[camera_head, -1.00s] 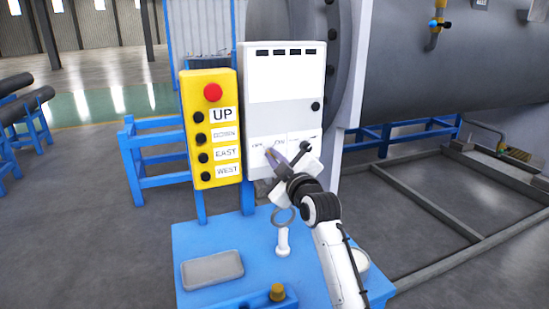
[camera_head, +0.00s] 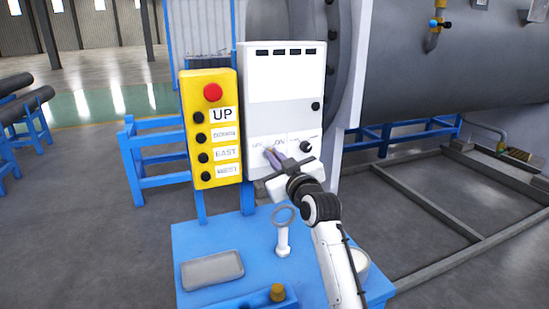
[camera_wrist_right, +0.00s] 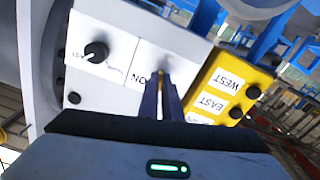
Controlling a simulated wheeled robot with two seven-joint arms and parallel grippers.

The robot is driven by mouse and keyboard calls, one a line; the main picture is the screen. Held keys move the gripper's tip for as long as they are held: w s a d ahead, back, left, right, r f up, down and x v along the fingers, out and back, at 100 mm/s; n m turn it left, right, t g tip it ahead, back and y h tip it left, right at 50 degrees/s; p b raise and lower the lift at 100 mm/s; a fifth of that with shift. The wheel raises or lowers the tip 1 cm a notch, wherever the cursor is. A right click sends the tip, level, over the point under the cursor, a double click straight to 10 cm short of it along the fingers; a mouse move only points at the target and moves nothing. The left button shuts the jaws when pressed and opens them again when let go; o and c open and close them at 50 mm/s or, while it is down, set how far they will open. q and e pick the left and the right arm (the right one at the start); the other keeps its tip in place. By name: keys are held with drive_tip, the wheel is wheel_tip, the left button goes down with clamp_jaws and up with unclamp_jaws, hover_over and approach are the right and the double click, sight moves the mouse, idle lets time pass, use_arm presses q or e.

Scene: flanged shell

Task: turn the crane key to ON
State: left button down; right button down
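The white control cabinet (camera_head: 285,95) stands upright, with OFF and ON labels on its lower sloped panel (camera_head: 256,170). My right gripper (camera_head: 270,153) reaches this panel from the lower right, its fingertips between the two labels. In the right wrist view, its two dark fingers (camera_wrist_right: 163,98) are nearly together at the panel beside the ON label (camera_wrist_right: 140,81), with a thin yellowish strip between them. They appear closed on the crane key, which is mostly hidden, so its exact angle cannot be read. My left gripper is not in view.
A black knob (camera_head: 306,146) sits right of the ON label, close to my gripper. A yellow button box (camera_head: 212,130) stands left of the cabinet. Below is a blue table (camera_head: 205,240) with a grey tray (camera_head: 212,269) and a white ring-topped piece (camera_head: 283,238).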

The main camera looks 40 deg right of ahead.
drive_tip(key=m, duration=1.1)
drive_tip(key=shift+m, duration=0.4)
idle(0.3)
drive_tip(key=c, duration=2)
unclamp_jaws()
